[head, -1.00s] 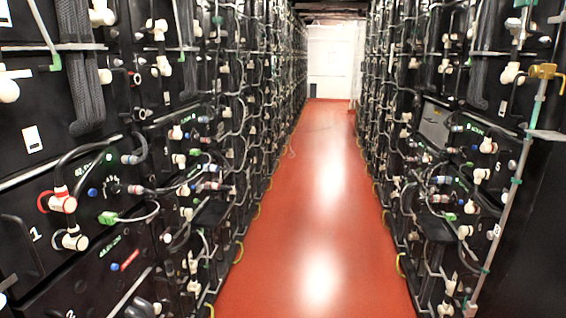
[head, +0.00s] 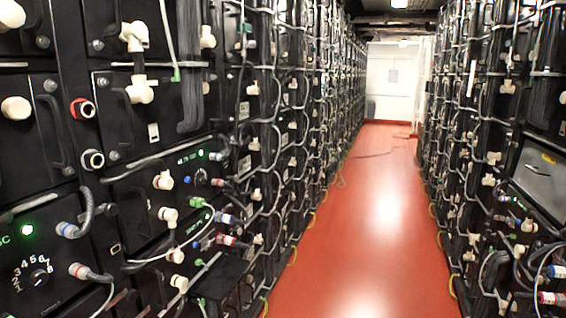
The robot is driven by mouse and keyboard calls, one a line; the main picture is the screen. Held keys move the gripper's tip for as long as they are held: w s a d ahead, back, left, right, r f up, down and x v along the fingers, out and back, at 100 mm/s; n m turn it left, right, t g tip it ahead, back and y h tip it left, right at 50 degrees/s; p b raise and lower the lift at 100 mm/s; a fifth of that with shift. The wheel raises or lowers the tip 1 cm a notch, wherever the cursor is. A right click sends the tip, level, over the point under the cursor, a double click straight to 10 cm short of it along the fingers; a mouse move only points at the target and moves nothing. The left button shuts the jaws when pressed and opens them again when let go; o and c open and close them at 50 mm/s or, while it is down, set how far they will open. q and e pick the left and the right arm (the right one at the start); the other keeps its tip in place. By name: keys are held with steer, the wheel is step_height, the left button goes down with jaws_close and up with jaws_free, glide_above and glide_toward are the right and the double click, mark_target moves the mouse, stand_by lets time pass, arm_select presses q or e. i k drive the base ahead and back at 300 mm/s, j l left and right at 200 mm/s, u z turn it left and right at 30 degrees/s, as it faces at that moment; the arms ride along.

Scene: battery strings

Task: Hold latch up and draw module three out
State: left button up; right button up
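The near module at lower left has a numbered dial (head: 40,278) and a green light (head: 27,230). I cannot make out which part is the latch. Neither of my grippers is in view.
A second rack (head: 510,130) stands on the right. Hoses and cables stick out from both racks, and a thin dark cable (head: 375,155) lies on the floor farther down.

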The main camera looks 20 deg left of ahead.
mark_target(151, 202)
steer(key=i+l+u, duration=0.1)
steer(key=i+u, duration=0.15)
steer(key=i, duration=0.25)
steer(key=i+l+u, duration=0.15)
steer(key=i+u, duration=0.15)
steer(key=i, duration=0.2)
steer(key=i+l+u, duration=0.25)
steer(key=i, duration=0.2)
